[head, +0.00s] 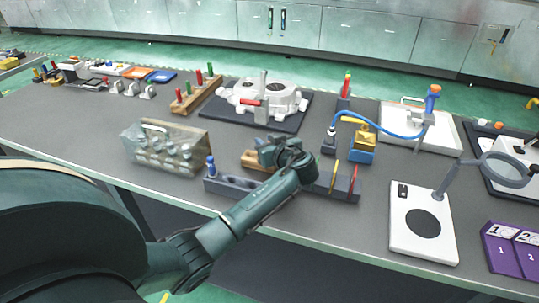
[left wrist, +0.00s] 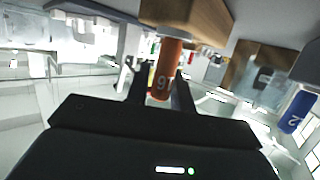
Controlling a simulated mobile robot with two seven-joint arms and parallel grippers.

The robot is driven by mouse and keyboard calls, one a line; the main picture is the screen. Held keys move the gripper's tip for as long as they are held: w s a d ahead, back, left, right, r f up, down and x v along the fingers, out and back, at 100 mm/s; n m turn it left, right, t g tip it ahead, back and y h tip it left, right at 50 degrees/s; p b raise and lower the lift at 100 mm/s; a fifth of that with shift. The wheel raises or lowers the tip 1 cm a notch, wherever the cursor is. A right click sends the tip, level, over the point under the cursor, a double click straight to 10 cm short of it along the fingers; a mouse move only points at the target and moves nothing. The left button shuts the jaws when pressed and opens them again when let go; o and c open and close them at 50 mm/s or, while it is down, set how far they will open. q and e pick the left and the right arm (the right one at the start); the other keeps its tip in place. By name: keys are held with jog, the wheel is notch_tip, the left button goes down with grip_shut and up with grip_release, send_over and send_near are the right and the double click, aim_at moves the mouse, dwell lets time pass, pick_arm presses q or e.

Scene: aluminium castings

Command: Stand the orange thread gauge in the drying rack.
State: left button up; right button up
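The orange thread gauge (left wrist: 165,70), its number upside down, lies between the two fingers of my left gripper (left wrist: 160,88) in the left wrist view. The fingers seem to touch it on both sides. Its far end meets a wooden block (left wrist: 205,18); I cannot tell whether it sits in it. In the head view my left gripper (head: 283,153) is over the wooden block (head: 257,161) and hides the gauge. A grey rack-like holder (head: 232,184) with a blue gauge (head: 210,166) is in front; a slotted one (head: 345,190) is to the right. I cannot tell which is the drying rack.
A clear case (head: 165,148) stands at left, a wooden stand of red and green gauges (head: 197,92) behind. A casting (head: 262,98) lies on a dark mat. Right are a blue-hosed tool (head: 362,145) and a white plate (head: 422,240). The front edge is close.

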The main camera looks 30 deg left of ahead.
pick_arm(q)
grip_shut()
